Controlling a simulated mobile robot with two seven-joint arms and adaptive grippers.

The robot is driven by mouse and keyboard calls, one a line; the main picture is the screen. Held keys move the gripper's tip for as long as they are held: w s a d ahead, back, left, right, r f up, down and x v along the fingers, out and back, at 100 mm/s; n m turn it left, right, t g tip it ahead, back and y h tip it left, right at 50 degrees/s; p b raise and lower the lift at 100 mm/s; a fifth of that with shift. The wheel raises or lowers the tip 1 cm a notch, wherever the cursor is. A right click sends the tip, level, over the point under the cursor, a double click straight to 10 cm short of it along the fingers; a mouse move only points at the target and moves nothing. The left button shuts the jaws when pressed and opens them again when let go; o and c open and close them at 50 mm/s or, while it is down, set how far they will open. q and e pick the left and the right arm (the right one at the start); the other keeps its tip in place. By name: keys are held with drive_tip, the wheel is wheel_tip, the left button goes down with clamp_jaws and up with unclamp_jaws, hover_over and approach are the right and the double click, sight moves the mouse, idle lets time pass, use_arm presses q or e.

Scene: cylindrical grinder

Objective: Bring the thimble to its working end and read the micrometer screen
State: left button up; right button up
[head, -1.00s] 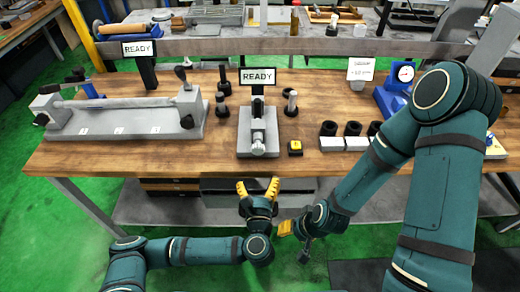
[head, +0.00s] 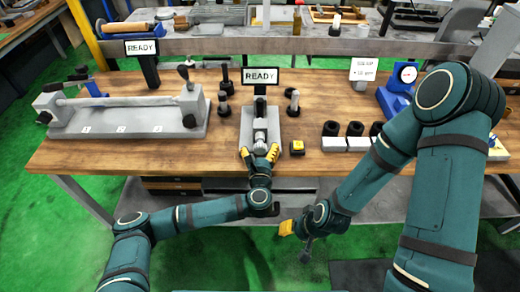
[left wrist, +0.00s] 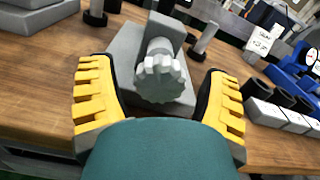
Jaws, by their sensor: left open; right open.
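The micrometer (head: 260,124) is a grey block fixture at the middle of the bench, with its thimble pointing to the front. The ribbed thimble knob (left wrist: 161,78) faces the camera in the left wrist view. The micrometer screen (head: 261,76) above it reads READY. My left gripper (head: 259,154) is open, with its yellow fingers at the thimble's front end. In the left wrist view its fingers (left wrist: 160,98) stand on either side of the knob, with a gap on each side. My right gripper (head: 290,229) hangs in front of the bench, away from the micrometer; its fingers are partly hidden.
A yellow-topped button box (head: 297,147) stands just right of the micrometer. A long grey fixture (head: 130,114) with another READY screen (head: 141,47) is at left. Pegs stand behind.

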use_arm(q)
drive_tip(key=shift+c, duration=0.3)
drive_tip(key=c, duration=1.2)
drive_tip(key=shift+o, duration=0.2)
